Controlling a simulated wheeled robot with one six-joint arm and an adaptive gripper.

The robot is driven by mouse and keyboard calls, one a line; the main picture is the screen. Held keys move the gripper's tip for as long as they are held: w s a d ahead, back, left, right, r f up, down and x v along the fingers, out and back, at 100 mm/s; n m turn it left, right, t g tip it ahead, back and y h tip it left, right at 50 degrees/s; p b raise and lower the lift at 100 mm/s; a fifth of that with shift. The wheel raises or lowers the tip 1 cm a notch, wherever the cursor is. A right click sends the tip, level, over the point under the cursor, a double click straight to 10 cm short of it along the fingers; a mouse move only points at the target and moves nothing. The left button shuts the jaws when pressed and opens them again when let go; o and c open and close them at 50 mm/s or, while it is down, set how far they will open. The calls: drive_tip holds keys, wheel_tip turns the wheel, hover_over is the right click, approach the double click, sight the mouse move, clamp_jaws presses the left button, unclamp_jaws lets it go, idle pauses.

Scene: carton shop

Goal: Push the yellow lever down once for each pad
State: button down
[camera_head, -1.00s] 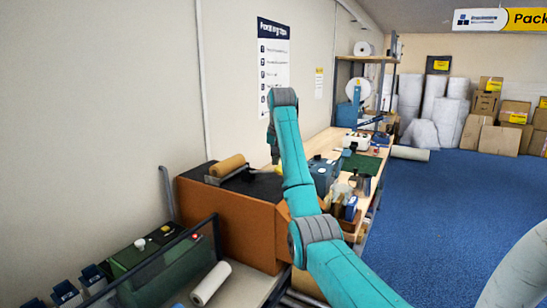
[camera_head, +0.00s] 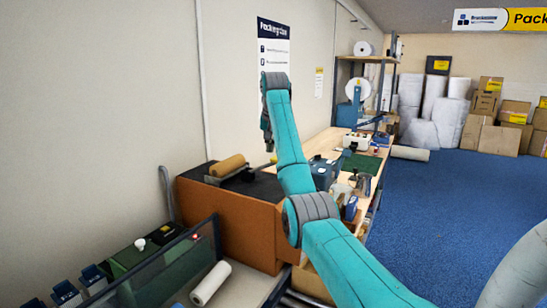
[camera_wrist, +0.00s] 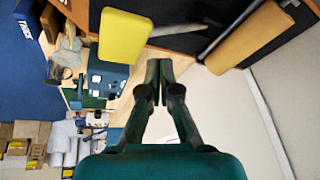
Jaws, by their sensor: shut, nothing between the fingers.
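A flat yellow paddle (camera_wrist: 124,38), which looks like the lever's end, shows large at the upper left of the wrist view. In the head view my gripper (camera_head: 269,143) hangs near the wall, partly hidden by my arm, above the far end of the brown, black-topped cabinet (camera_head: 232,218).
A tan roll (camera_head: 227,165) lies on the cabinet and also shows in the wrist view (camera_wrist: 250,36). A blue-grey machine (camera_head: 323,172) stands on the wooden bench behind my arm. A green machine (camera_head: 140,257) and a white roll (camera_head: 210,283) are at front left. Blue floor lies clear to the right.

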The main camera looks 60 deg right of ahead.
idle(0.3)
drive_tip(key=shift+w+a+r, duration=0.1)
drive_tip(key=shift+w+r, duration=0.3)
drive_tip(key=shift+r, duration=0.35)
drive_tip(key=shift+w+d+r, duration=0.1)
drive_tip(key=shift+w+r, duration=0.3)
drive_tip(key=shift+r, duration=0.35)
drive_tip(key=shift+w+a+r, duration=0.1)
drive_tip(key=shift+w+r, duration=0.3)
drive_tip(key=shift+r, duration=0.35)
